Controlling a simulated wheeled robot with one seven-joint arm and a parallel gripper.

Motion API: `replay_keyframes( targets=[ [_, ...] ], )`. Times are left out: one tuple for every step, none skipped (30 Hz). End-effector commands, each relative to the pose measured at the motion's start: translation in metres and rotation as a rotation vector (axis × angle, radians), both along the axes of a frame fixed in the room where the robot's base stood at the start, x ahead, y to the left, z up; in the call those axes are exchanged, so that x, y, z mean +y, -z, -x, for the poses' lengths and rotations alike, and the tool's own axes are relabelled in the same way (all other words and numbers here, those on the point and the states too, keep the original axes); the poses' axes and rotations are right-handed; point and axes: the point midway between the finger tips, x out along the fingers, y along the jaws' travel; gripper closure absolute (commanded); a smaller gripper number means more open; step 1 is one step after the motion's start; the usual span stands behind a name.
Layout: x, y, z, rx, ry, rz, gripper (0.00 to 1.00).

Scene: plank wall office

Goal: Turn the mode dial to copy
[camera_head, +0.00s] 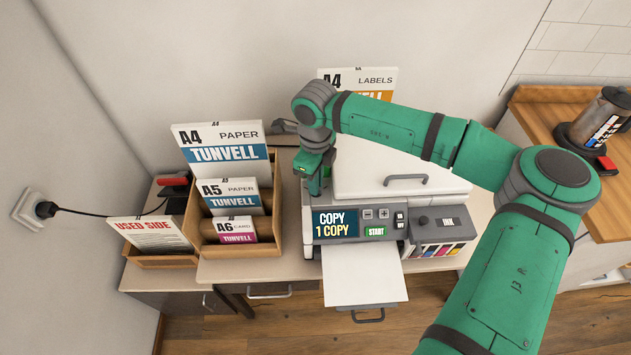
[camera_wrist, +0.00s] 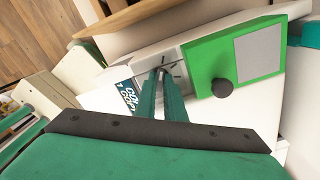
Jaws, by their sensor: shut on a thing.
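The white printer (camera_head: 375,170) stands on the desk. Its front screen (camera_head: 335,223) reads "COPY 1 COPY". My gripper (camera_head: 315,190) points down at the printer's left top edge, just above the screen. In the wrist view, my gripper's fingers (camera_wrist: 162,74) are close together over a grey panel (camera_wrist: 179,68) with dark tick marks. They are shut on the mode dial, which is mostly hidden between and behind them, so its pointer cannot be read. The screen (camera_wrist: 127,95) also shows in the wrist view, left of the fingers.
Plus and minus buttons and a green START button (camera_head: 376,231) sit right of the screen. A wooden paper holder (camera_head: 276,215) stands close on the left. An ink unit (camera_head: 440,230) is on the right. A paper sheet (camera_head: 363,285) sticks out in front.

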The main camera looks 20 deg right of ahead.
Motion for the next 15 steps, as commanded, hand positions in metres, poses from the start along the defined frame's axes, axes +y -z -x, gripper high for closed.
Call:
replay_keyframes(
  targets=[
    [-0.0001, -0.0003, 0.0001, 0.001, -0.001, 0.001, 1.00],
    [-0.0001, -0.0003, 0.0001, 0.001, -0.001, 0.001, 1.00],
    [-0.0001, -0.0003, 0.0001, 0.001, -0.001, 0.001, 1.00],
    [-0.0002, -0.0003, 0.0001, 0.000, -0.001, 0.001, 0.86],
    [-0.0001, -0.0003, 0.0000, -0.001, -0.001, 0.001, 0.79],
    [-0.0001, -0.0003, 0.0000, -0.001, -0.001, 0.001, 0.72],
    [-0.0001, -0.0003, 0.0000, -0.001, -0.001, 0.001, 0.72],
    [-0.0001, -0.0002, 0.0000, -0.001, 0.000, 0.001, 0.72],
    [-0.0001, -0.0002, 0.0001, -0.001, 0.000, 0.001, 0.72],
    [-0.0001, -0.0002, 0.0001, 0.000, 0.000, 0.000, 0.72],
    [-0.0001, -0.0002, 0.0001, -0.001, 0.000, 0.001, 0.72],
    [-0.0001, -0.0002, 0.0001, 0.000, 0.000, 0.000, 0.72],
    [-0.0001, -0.0002, 0.0001, 0.000, 0.000, 0.000, 0.72],
    [-0.0001, -0.0003, 0.0000, -0.001, 0.000, 0.001, 0.72],
    [-0.0001, -0.0011, -0.0001, -0.001, 0.000, 0.001, 0.72]
  ],
)
